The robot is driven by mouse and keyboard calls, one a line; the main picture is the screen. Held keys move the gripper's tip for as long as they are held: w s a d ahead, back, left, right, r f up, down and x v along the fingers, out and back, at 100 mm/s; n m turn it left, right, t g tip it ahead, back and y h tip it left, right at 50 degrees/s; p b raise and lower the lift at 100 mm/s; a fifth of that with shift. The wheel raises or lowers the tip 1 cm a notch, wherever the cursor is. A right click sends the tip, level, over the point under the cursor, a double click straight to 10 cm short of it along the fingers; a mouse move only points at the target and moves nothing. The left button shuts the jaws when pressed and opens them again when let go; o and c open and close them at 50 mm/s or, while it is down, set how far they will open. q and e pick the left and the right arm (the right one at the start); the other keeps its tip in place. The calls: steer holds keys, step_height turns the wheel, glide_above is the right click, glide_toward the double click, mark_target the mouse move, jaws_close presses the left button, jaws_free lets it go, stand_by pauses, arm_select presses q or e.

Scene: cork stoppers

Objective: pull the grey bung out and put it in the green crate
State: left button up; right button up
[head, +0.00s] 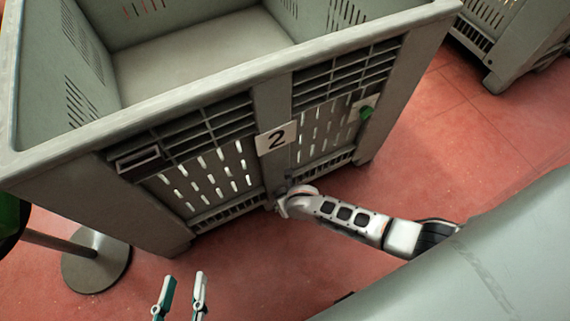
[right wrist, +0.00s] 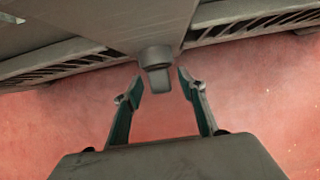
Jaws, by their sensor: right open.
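The grey bung (right wrist: 158,78) shows in the right wrist view, sticking out of a round grey collar low on the large grey crate. My right gripper (right wrist: 160,84) is open. Its fingertips lie on either side of the bung's end, with a gap on both sides. In the head view my right arm reaches to the crate's lower middle, and its wrist mostly hides the fingers and bung. My left gripper (head: 182,278) is open and empty at the bottom of the head view. A dark green thing (head: 8,215) is cut off at the left edge; I cannot tell whether it is the green crate.
The large grey crate (head: 210,100) has slatted sides and a label (head: 276,138) reading 2. A post stands on a round base (head: 97,262) at left. Another grey crate (head: 515,40) is at back right. Red floor is clear at right.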

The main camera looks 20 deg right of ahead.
arm_select(q)
steer(key=shift+r, duration=0.1)
arm_select(e)
steer(key=shift+w, duration=0.15)
jaws_close()
arm_select(q)
steer(key=shift+w+r+p, duration=0.3)
steer(key=shift+r+p, duration=0.1)
steer(key=shift+r, duration=0.25)
arm_select(e)
steer(key=shift+s, duration=0.8)
